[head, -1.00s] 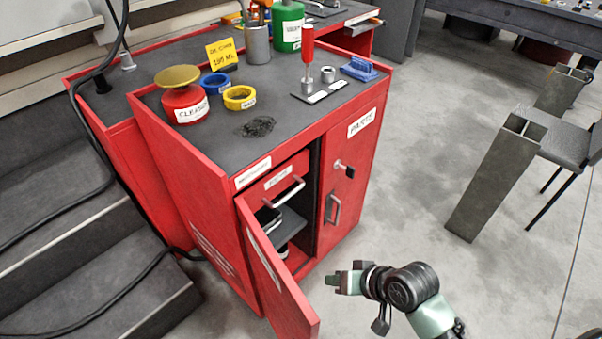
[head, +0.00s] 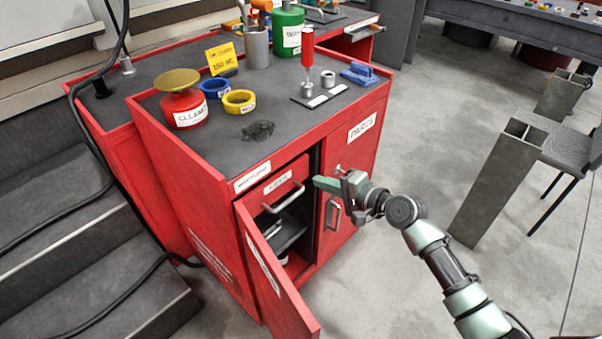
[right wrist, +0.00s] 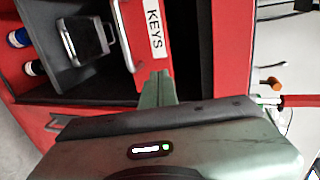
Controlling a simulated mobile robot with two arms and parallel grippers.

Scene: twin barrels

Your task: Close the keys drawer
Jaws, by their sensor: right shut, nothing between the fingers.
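The keys drawer (head: 272,191) is a red drawer front in the upper left bay of the red cabinet. It has a white label and a grey bar handle (head: 284,199). How far it stands out is hard to tell. In the right wrist view, the KEYS label (right wrist: 157,30) and the handle (right wrist: 122,38) show turned sideways. My right gripper (head: 318,184) is shut and empty, with its fingertips just right of the drawer front. The fingertips also show in the right wrist view (right wrist: 159,78), near the label's end; contact cannot be told. My left gripper is out of view.
A red door (head: 275,285) hangs open below the drawer, left of my right gripper. The closed PARTS door (head: 352,165) with its handle is behind my gripper. A grey shelf (head: 287,233) shows inside the cabinet.

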